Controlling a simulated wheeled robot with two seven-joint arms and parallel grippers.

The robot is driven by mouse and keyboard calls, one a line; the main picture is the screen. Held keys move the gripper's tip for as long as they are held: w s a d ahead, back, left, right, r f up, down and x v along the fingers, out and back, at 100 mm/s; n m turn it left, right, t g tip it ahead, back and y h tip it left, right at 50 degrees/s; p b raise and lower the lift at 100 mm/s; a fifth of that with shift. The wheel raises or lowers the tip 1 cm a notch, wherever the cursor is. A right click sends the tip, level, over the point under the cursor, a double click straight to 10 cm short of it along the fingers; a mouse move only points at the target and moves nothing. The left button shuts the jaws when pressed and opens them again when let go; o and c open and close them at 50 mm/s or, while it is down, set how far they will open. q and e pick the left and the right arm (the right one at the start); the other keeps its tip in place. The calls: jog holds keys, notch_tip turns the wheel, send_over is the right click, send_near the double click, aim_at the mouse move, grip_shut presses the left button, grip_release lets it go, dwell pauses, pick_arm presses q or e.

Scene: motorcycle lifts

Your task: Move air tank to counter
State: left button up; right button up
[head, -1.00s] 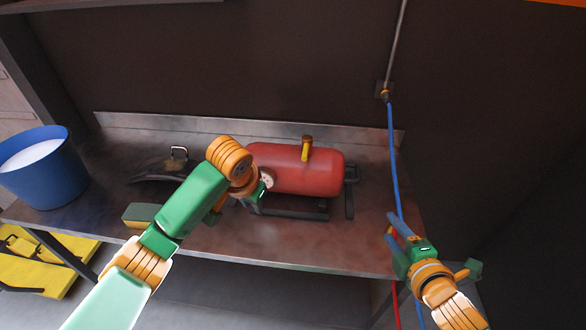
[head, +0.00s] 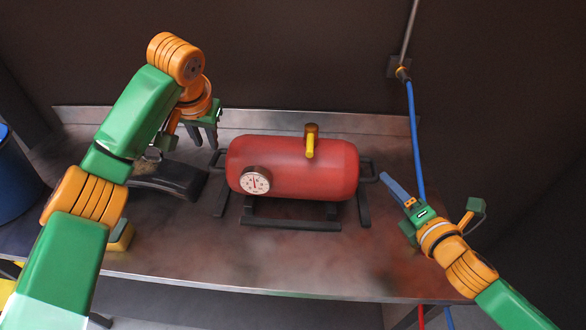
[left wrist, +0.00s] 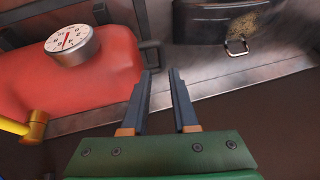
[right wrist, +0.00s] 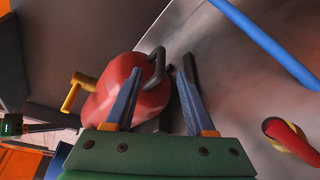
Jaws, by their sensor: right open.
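The red air tank (head: 300,170) with a round gauge, a yellow valve and dark end handles rests on the metal counter (head: 270,270). It also shows in the left wrist view (left wrist: 95,85) and the right wrist view (right wrist: 118,85). My left gripper (head: 205,142) is open and empty, above the counter behind the tank's left end. In the left wrist view, its fingers (left wrist: 160,75) point beside the tank's end handle. My right gripper (head: 388,185) is open and empty by the tank's right handle. In the right wrist view, that handle (right wrist: 155,68) lies just beyond and between the fingertips, not gripped.
A dark case (head: 170,177) with a metal clasp lies left of the tank. A blue hose (head: 413,140) hangs down at the right, close to my right gripper. A blue bucket (head: 14,180) stands at the far left.

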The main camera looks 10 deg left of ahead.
aim_at(213, 159)
pick_arm(q)
jog(key=x, duration=1.2)
jog(key=shift+w+a+f, duration=0.2)
jog(key=shift+w, duration=0.15)
pick_arm(e)
jog(key=x, duration=0.8)
jog(key=shift+a+f, duration=0.1)
jog(key=shift+f, duration=0.05)
pick_arm(q)
jog(key=shift+s, duration=0.1)
jog(key=shift+c, duration=1.3)
pick_arm(e)
jog(key=shift+s, duration=0.1)
jog(key=shift+c, duration=1.4)
pick_arm(q)
grip_shut()
pick_arm(e)
jog(key=c, duration=0.3)
grip_shut()
pick_arm(q)
jog(key=shift+r, duration=0.15)
